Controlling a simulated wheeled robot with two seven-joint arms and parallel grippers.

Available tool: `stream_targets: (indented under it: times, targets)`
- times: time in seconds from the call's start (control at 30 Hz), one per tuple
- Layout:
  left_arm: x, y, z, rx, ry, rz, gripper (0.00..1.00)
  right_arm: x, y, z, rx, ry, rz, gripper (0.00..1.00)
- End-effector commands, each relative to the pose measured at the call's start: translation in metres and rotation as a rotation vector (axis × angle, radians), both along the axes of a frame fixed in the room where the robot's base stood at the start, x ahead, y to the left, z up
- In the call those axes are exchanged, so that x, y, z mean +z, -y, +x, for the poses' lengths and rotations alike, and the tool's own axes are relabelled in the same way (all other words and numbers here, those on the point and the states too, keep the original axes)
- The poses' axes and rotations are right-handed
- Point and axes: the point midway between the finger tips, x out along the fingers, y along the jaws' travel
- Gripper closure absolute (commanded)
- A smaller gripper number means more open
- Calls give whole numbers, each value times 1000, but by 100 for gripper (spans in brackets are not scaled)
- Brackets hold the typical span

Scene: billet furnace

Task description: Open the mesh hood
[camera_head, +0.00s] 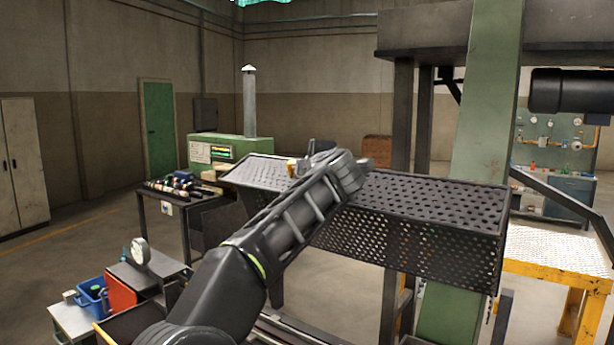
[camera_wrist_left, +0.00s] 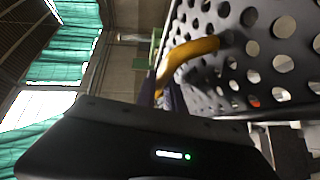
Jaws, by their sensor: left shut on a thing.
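The mesh hood (camera_head: 420,240) is a dark perforated box with its top and front faces showing in the head view. Its top looks close to level, and my left arm crosses in front of it and hides part of it. A small yellow piece of its handle (camera_head: 292,167) shows near my left gripper (camera_head: 308,160). In the left wrist view the yellow handle (camera_wrist_left: 190,58) is a curved bar beside the hood's perforated panel (camera_wrist_left: 268,72). My left gripper is shut on the handle; its fingertips are mostly hidden. My right gripper is not in view.
A green post (camera_head: 487,120) rises behind the hood. A yellow-framed table (camera_head: 560,255) stands at the right. A dark tool table (camera_head: 170,195) and a green machine (camera_head: 225,148) stand at the left. A blue bin (camera_head: 92,298) is at lower left.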

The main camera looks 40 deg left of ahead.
Motion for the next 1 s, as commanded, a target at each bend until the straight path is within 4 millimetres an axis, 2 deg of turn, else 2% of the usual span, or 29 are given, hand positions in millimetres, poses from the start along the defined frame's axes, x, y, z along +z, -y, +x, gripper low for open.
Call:
stream_targets:
  times: [0.53,0.57,0.77,1.0]
  targets:
    - [-1,0,4,1,-28,-5,100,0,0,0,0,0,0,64]
    - [-1,0,4,1,-27,-5,85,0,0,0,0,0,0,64]
    - [-1,0,4,1,-27,-5,69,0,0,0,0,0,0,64]
    - [-1,0,4,1,-27,-4,66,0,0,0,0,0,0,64]
